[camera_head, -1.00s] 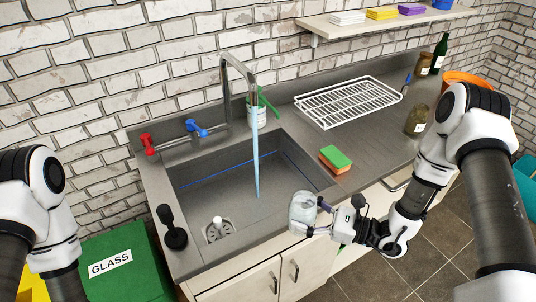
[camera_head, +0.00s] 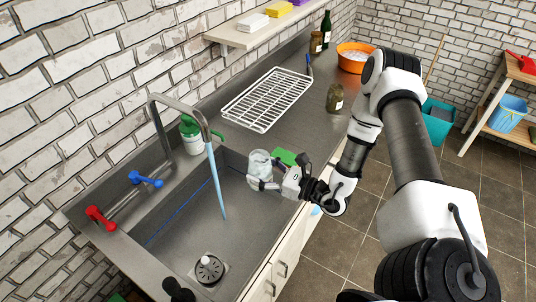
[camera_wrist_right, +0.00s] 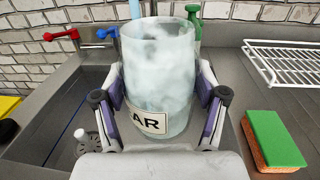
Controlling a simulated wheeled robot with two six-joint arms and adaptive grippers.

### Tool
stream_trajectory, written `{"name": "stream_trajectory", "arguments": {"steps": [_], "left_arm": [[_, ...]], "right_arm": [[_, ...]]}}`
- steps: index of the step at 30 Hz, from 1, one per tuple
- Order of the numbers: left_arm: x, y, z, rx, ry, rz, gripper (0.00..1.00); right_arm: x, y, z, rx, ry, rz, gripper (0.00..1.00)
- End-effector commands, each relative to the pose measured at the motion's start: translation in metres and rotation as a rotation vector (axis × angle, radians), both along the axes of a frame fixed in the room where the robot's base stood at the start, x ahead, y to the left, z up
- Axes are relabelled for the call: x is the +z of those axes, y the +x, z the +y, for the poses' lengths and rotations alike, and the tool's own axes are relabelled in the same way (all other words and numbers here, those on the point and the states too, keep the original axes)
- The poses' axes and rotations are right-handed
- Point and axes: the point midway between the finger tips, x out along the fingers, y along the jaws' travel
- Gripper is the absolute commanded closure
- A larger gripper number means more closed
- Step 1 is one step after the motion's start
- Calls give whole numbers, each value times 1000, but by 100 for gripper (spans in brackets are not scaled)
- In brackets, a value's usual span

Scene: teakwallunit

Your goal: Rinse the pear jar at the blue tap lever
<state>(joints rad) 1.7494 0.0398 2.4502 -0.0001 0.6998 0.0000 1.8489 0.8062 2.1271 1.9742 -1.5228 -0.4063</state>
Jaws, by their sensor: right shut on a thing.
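My right gripper (camera_head: 264,183) is shut on the pear jar (camera_head: 260,162), a clear glass with a cloudy whitish look. In the right wrist view the jar (camera_wrist_right: 158,75) is upright between the fingers, its label showing "AR". The jar is over the right end of the sink (camera_head: 172,245), to the right of the water stream (camera_head: 215,185) and apart from it. Water runs from the tap spout (camera_head: 160,115). The blue tap lever (camera_head: 146,179) is on the sink's back ledge, beyond the red lever (camera_head: 100,217).
A sponge (camera_wrist_right: 272,140) lies on the counter right of the jar. A drain plug (camera_head: 208,268) sits in the sink.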

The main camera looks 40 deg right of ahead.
Motion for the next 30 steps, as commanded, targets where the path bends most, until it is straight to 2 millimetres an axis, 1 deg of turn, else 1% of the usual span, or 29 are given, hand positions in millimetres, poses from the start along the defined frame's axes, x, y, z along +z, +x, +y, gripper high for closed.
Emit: {"name": "stream_trajectory", "arguments": {"steps": [1, 3, 19, 21, 24, 30], "left_arm": [[-7, 0, 0, 0, 0, 0, 61], [-12, 0, 0, 0, 0, 0, 61], [-43, 0, 0, 0, 0, -1, 61], [-55, 1, 0, 0, 0, -1, 61], [-67, 0, 0, 0, 0, -1, 61], [-80, 0, 0, 0, 0, -1, 61]], "right_arm": [[-4, 5, 4, 5, -1, -2, 70], [-6, 12, 9, 6, -2, -3, 70], [-18, 64, 44, 5, -1, -4, 70], [-22, 71, 48, 5, -1, -5, 70], [-24, 79, 53, 4, 0, -4, 70], [-24, 92, 62, 3, -1, -3, 70]]}}
